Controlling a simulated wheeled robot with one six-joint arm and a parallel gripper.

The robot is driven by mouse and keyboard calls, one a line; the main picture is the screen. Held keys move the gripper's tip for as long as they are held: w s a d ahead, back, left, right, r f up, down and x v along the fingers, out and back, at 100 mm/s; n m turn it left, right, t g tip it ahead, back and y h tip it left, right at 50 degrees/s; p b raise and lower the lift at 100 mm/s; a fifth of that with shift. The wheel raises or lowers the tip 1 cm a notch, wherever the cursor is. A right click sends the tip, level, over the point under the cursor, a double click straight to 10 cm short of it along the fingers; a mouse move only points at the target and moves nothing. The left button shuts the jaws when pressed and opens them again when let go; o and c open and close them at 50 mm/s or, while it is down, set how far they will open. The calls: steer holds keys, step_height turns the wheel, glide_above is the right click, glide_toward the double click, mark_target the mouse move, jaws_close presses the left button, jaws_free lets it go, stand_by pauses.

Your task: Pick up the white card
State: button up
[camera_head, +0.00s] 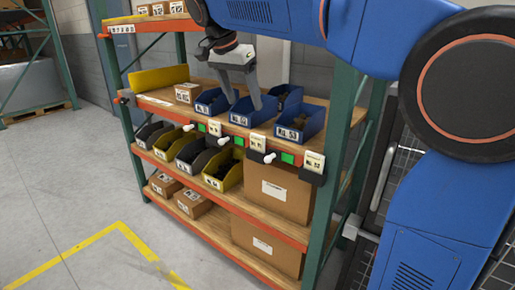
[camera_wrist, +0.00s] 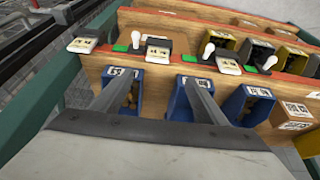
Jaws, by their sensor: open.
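In the head view, one card (camera_head: 315,161) is at the right end, one (camera_head: 257,142) is in the middle and one (camera_head: 215,128) is further left. The wrist view shows the end card (camera_wrist: 82,44), the middle card (camera_wrist: 158,50) and another card (camera_wrist: 229,66). My gripper (camera_head: 244,103) is open and empty, fingers pointing down over the blue bins; in the wrist view its fingers (camera_wrist: 158,82) appear apart, with the cards beyond them.
Blue bins (camera_head: 299,124) stand on the middle shelf (camera_head: 160,97), close below the fingers. White knobs (camera_head: 270,158) and green squares (camera_head: 287,158) stick out along the front edge among the cards. A green post (camera_head: 337,140) bounds the right side. Floor in front is clear.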

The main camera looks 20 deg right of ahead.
glide_above(258, 135)
steer(key=s+a, duration=0.1)
steer(key=a, duration=0.2)
step_height(258, 135, down, 8)
steer(key=r, duration=0.1)
steer(key=shift+s+d+x, duration=0.1)
steer(key=shift+s+x, duration=0.05)
steer(key=shift+x, duration=1.25)
steer(key=shift+s+d+x, duration=0.15)
steer(key=shift+x, duration=1.3)
steer(key=c, duration=1.4)
